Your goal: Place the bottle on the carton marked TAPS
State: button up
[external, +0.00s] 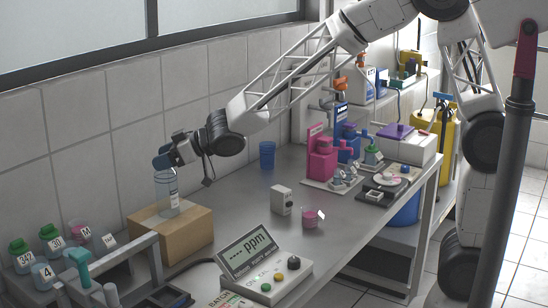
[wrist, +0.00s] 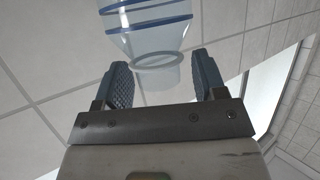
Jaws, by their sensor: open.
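A clear bottle with blue bands (external: 167,192) stands upright on the top of a brown cardboard carton (external: 190,240), at the left in the external view. No marking can be read on the carton's visible faces. My gripper (external: 164,160) is right at the bottle's top, from above. In the wrist view my gripper (wrist: 162,82) is open, with its two blue-grey pads apart on either side of the bottle's neck. The bottle (wrist: 148,28) shows there with its neck towards the palm and a visible space to each pad; its base is out of that frame.
Numbered jars with green lids (external: 20,255) and a metal rail (external: 120,258) stand left and front of the carton. A ppm meter (external: 262,265) is at the front, a blue cup (external: 267,155) behind. Pink and blue dispensers (external: 322,160) stand further right. Bench between is mostly clear.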

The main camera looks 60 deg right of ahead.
jog(key=v, duration=1)
jog(key=shift+s+d, duration=0.1)
dwell(0.6)
jog(key=s+d+m+g+h, duration=0.2)
jog(key=s+d+m+h, duration=0.45)
jog(key=s+d, duration=1)
jog(key=s+d+f+g, duration=0.1)
jog(key=s+d+g, duration=0.1)
jog(key=s, duration=0.8)
jog(key=s+d+f+g, duration=0.1)
jog(key=s+d+g, duration=0.2)
jog(key=s, duration=0.7)
jog(key=shift+s+d+f+g+h, duration=0.3)
jog(key=shift+s+g+h, duration=0.1)
jog(key=shift+g, duration=0.4)
